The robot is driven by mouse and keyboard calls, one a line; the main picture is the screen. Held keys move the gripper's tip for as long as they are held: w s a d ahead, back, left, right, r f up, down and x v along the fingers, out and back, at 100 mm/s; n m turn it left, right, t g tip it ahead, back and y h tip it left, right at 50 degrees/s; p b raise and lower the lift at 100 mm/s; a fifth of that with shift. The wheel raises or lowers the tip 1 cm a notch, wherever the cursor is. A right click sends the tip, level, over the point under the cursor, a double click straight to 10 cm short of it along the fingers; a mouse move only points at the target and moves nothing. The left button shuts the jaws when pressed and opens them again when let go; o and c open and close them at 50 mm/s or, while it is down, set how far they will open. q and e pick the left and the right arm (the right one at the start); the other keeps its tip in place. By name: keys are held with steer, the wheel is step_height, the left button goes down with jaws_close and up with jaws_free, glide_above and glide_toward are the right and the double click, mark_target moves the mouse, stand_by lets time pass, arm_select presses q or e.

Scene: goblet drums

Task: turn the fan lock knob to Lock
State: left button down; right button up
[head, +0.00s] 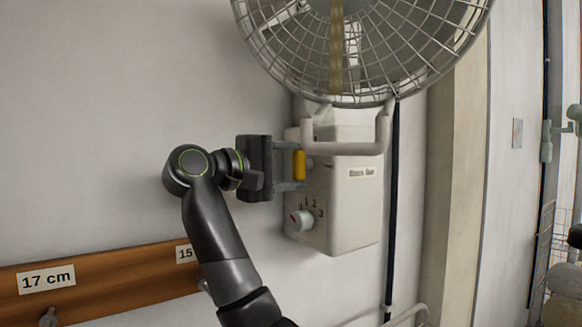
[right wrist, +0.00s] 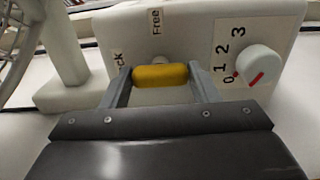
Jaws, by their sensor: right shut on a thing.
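The yellow fan lock knob (head: 299,165) sits on the left face of the white fan housing (head: 345,205). My right gripper (head: 300,168) reaches it from the left and is shut on it, one finger above and one below. In the right wrist view the knob (right wrist: 160,75) is a yellow bar lying level between the two fingertips (right wrist: 160,72). The word Free (right wrist: 156,21) stands beyond the knob. A label ending in "ck" (right wrist: 118,58) stands by the left fingertip, partly hidden. My left gripper is not in view.
A white speed dial (head: 303,219) with numbers sits below the lock knob. The wire fan cage (head: 362,50) hangs above on a white bracket (head: 345,148). A wooden rail (head: 110,284) with size labels runs along the wall at lower left.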

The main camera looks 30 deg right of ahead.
stand_by(0.4)
steer(key=o, duration=1)
steer(key=shift+a, duration=0.3)
steer(key=a+b, duration=0.1)
steer(key=a, duration=0.4)
steer(key=s+a+b, duration=0.1)
steer(key=a, duration=0.5)
steer(key=s+a+b, duration=0.1)
steer(key=a+b, duration=0.1)
steer(key=a, duration=0.3)
steer(key=shift+s+a, duration=0.2)
steer(key=shift+a, duration=0.1)
